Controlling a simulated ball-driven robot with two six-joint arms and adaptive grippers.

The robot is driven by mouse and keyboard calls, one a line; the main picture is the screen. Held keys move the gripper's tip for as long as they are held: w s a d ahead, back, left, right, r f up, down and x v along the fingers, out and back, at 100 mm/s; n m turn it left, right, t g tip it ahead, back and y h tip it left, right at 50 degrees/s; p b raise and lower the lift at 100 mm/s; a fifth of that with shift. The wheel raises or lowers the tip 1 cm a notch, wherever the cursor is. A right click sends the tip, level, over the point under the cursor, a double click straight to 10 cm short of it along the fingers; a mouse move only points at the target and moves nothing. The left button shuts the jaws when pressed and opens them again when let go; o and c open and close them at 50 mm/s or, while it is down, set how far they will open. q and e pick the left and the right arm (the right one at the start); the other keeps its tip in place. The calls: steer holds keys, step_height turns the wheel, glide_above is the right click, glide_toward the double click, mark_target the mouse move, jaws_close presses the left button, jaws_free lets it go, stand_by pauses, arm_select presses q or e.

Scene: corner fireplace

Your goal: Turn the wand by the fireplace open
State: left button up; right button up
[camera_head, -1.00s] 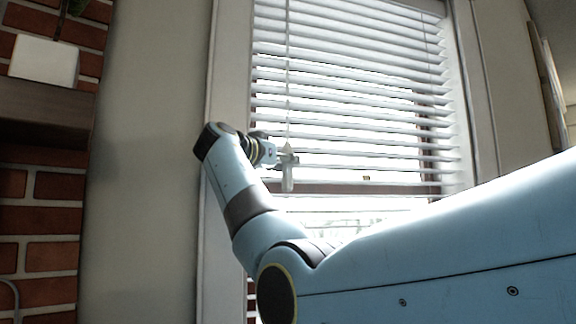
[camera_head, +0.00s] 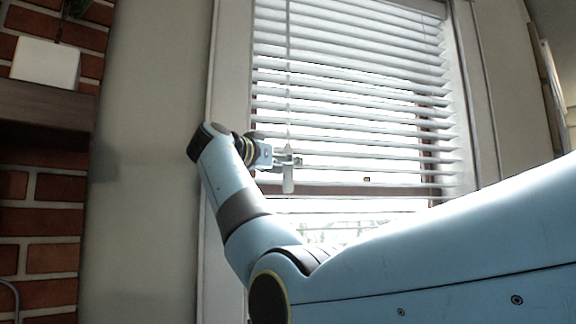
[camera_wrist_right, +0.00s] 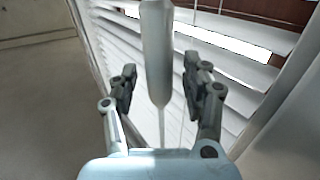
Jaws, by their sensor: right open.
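The wand is a thin pale rod (camera_head: 288,80) hanging in front of the window blind, near its left side, with a thicker handle (camera_head: 288,181) at its lower end. My right gripper (camera_head: 289,161) is at the handle's upper part. In the right wrist view, the handle (camera_wrist_right: 157,50) stands between the two fingers of my right gripper (camera_wrist_right: 162,85), with a gap on both sides. The gripper is open and holds nothing. The white blind (camera_head: 350,75) has tilted slats with bright light showing between them. My left gripper is not in view.
A brick fireplace (camera_head: 45,215) with a dark mantel (camera_head: 45,108) is at the left, with a white pot (camera_head: 46,63) on the mantel. Bare wall (camera_head: 150,180) lies between fireplace and window frame. The blind's slats are close behind the wand.

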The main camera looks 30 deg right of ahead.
steer(key=v, duration=1)
steer(key=shift+a, duration=0.3)
steer(key=shift+s, duration=0.1)
